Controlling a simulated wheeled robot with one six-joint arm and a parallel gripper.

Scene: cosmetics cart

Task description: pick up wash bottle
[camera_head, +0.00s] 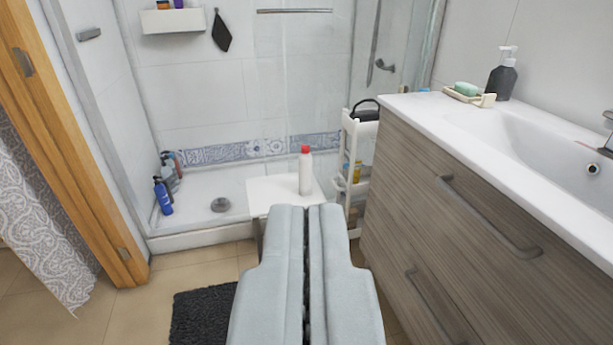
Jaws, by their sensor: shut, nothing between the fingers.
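A white bottle with a red cap (305,172) stands upright on a small white table (270,190) ahead of me, a little right of the middle. It looks like the wash bottle. My gripper (307,210) is in the lower middle, its two grey fingers shut against each other with nothing between them. In the picture the fingertips lie just below the bottle's foot, on the near side of it. They appear apart from the bottle; the exact gap cannot be told.
A wooden vanity with a white sink (470,140) fills the right. A white cart (352,150) stands beside the table. Blue bottles (163,196) stand in the shower tray at left. A wooden door frame (70,130) is at left; a dark mat (200,318) lies on the floor.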

